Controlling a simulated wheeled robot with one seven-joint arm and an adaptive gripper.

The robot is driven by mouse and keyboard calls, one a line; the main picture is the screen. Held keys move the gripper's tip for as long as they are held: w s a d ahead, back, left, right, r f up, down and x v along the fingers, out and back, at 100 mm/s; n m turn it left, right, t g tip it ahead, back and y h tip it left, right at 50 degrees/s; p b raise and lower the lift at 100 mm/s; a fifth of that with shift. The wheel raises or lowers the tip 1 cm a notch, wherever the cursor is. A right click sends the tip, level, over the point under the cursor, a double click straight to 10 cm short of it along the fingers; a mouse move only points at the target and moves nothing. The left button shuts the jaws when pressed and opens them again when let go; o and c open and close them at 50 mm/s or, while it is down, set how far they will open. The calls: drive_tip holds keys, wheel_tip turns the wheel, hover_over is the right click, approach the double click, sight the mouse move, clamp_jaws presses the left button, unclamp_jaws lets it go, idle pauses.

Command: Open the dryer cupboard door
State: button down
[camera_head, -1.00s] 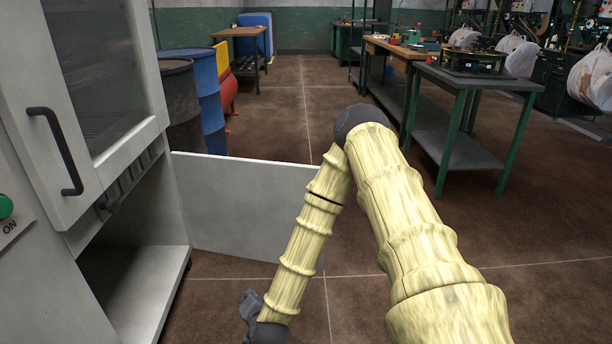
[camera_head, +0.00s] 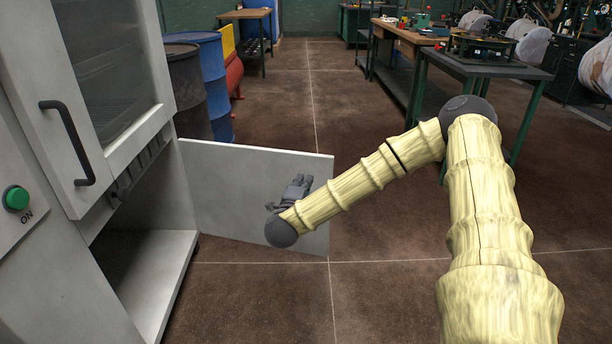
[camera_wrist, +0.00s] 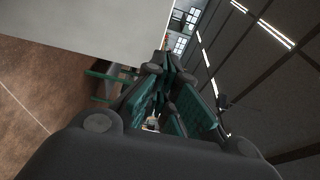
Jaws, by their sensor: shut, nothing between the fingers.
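The dryer cupboard (camera_head: 165,262) stands at the left in the head view, its lower compartment open and dark inside. Its lower door (camera_head: 225,175) is a plain white panel swung wide out to the right, away from the opening. My gripper (camera_head: 303,180) is in front of the inner face of this door, near its free edge, fingers pointing up and away. I cannot tell whether it touches the panel. In the wrist view the fingers (camera_wrist: 158,68) are together with nothing held, and a pale panel, likely the door (camera_wrist: 85,28), fills the upper left.
The upper glazed door with a black handle (camera_head: 68,143) is closed. A green ON button (camera_head: 16,198) is at the far left. A blue barrel (camera_head: 212,85) and a dark barrel (camera_head: 187,90) stand behind the door. A green-legged table (camera_head: 480,68) is at the right. Floor between is clear.

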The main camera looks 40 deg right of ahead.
sight(314, 157)
drive_tip(key=b+x, duration=0.3)
drive_tip(key=x, duration=0.8)
drive_tip(key=shift+w+d+f, duration=0.15)
drive_tip(key=shift+w, duration=0.1)
drive_tip(key=shift+w+d+b, duration=0.3)
drive_tip(key=shift+w+d, duration=0.15)
drive_tip(key=shift+d, duration=0.05)
